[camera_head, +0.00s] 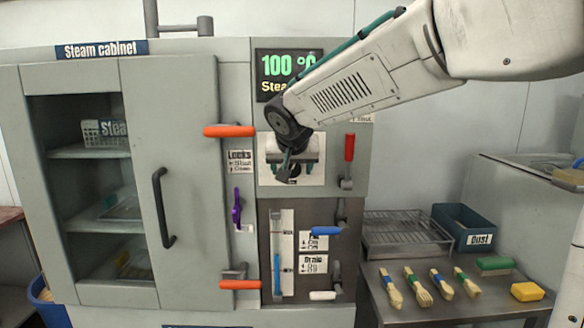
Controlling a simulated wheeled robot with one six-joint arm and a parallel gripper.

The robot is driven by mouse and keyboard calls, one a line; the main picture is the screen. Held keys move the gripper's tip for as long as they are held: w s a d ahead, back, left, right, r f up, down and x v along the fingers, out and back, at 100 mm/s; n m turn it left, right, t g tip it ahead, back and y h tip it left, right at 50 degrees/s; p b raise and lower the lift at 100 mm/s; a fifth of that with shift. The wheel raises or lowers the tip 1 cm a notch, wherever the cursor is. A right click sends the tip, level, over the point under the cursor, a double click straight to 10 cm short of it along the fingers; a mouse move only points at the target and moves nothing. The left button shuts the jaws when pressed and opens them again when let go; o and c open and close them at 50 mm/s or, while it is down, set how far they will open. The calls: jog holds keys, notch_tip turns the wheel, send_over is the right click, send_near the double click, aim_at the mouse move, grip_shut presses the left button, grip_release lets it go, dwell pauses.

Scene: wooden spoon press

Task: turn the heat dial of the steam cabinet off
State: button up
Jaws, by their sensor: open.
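The steam cabinet (140,190) is a large grey unit with a windowed door at left and a control panel at right. Its display (272,68) reads 100 °C in green, with yellow text partly covered by my arm. My gripper (287,174) is open in front of a white plate (263,178) below the display. The heat dial cannot be made out; it may be behind my gripper at this plate. I cannot tell whether the fingers touch anything there.
Orange latch handles (229,131) are at the door's edge, with a purple lever (237,208) between them. Red (349,148), blue (327,231) and white (322,295) handles stick out nearby. Brushes, a wire rack (405,235) and a blue Dust bin (465,228) occupy the right table.

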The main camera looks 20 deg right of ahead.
jog(key=c, duration=1)
jog(key=h, duration=0.1)
jog(key=n+h, duration=0.1)
jog(key=n+g+h, duration=0.1)
jog(key=shift+w+a+h, duration=0.1)
jog(key=shift+a+h, duration=0.15)
jog(key=shift+h, duration=0.15)
jog(key=n+h, duration=0.2)
jog(key=h, duration=0.1)
jog(key=n+h, duration=0.3)
jog(key=h, duration=0.1)
jog(key=f+n+t+h, duration=0.1)
jog(key=n+h, duration=0.2)
jog(key=shift+a+h, duration=0.15)
jog(key=shift+h, duration=0.15)
jog(key=shift+n+t, duration=0.3)
